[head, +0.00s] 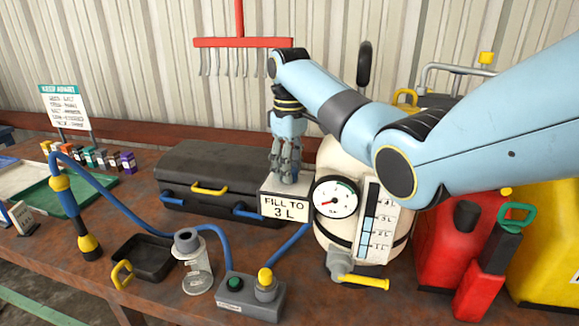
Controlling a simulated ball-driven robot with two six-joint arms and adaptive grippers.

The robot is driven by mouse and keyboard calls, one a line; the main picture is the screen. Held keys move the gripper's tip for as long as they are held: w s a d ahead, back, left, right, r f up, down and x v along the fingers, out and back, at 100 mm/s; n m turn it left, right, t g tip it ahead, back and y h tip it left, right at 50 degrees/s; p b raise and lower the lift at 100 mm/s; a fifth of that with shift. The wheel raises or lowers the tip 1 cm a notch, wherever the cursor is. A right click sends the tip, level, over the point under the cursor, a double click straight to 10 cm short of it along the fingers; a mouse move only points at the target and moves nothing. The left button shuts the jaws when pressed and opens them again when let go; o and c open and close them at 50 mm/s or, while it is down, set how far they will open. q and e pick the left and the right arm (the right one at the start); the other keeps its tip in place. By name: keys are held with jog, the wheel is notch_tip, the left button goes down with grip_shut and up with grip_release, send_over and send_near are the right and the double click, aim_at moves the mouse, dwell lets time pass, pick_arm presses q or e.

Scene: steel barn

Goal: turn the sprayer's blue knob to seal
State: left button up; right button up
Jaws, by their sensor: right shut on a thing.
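The sprayer is a cream tank (330,237) with a round dial (336,199), a level scale and a yellow-handled tap (364,281) low on its front. My right gripper (287,178) points straight down at the top of a white block marked "FILL TO 3 L" (284,208), left of the tank. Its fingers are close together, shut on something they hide. I cannot make out a blue knob; my right arm crosses in front of the tank's top. My left gripper is not in view.
A black case (220,172) lies behind the block. In front are a control box (250,295) with a green button, a clear jar (195,275), a black tray (145,258) and a blue hose (110,200). Red (450,250) and yellow cans (548,262) stand at right.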

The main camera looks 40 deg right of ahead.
dwell(0.3)
jog(key=o, duration=1.1)
jog(key=shift+o, duration=0.2)
notch_tip(320, 180, up, 8)
jog(key=shift+f, duration=0.2)
